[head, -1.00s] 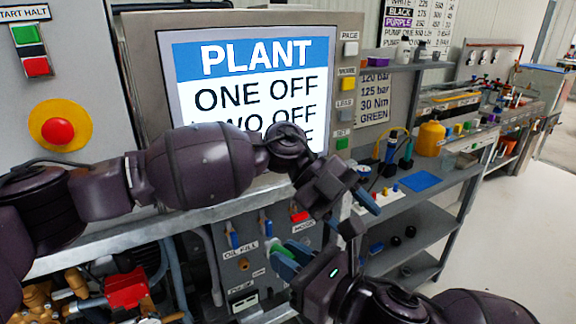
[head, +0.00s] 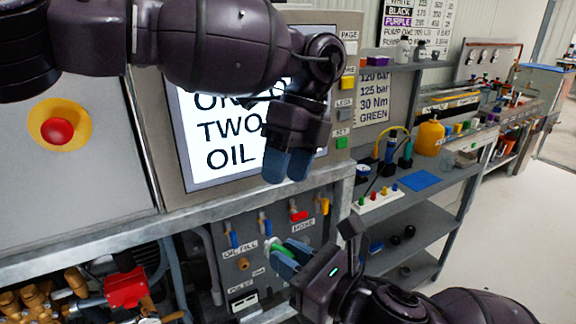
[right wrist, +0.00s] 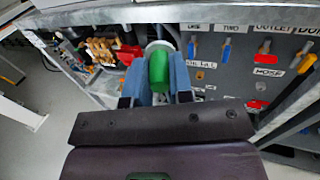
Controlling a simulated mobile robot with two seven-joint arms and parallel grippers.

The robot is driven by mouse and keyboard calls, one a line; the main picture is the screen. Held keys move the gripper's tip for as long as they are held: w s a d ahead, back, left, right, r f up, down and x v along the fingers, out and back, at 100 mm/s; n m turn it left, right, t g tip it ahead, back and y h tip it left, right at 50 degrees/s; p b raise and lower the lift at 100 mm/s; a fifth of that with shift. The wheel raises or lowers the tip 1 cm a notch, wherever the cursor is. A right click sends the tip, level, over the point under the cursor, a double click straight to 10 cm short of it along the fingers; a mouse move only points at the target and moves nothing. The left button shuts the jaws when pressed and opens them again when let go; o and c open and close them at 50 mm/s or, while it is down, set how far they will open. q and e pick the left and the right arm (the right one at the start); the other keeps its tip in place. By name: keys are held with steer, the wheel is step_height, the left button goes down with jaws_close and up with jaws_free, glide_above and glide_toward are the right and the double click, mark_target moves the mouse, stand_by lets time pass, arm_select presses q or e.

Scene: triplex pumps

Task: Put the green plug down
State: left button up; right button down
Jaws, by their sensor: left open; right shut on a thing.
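The green plug (head: 281,249) is between the fingers of my right gripper (head: 284,256), which is shut on it. The plug is held in the air in front of the grey panel (head: 239,281) with blue, orange and red handles. In the right wrist view the plug (right wrist: 159,70) sits between the two blue fingers (right wrist: 163,80), with a pale round part (right wrist: 158,46) beyond it. My left gripper (head: 289,165) is open and empty, pointing down in front of the screen (head: 222,140). I cannot tell whether the plug touches the panel.
A grey shelf bench (head: 400,211) at the right holds a blue mat (head: 420,181), a white power strip (head: 378,199) and a yellow container (head: 430,139). A metal ledge (head: 180,220) runs under the screen. Brass pipework with a red part (head: 126,287) is at lower left. Floor at right is clear.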

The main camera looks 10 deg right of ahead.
arm_select(q)
steer(key=x, duration=1.1)
steer(key=shift+f, duration=0.35)
steer(key=shift+s+a, duration=0.1)
steer(key=c, duration=0.7)
steer(key=shift+c, duration=0.4)
arm_select(e)
steer(key=c, duration=0.9)
jaws_free()
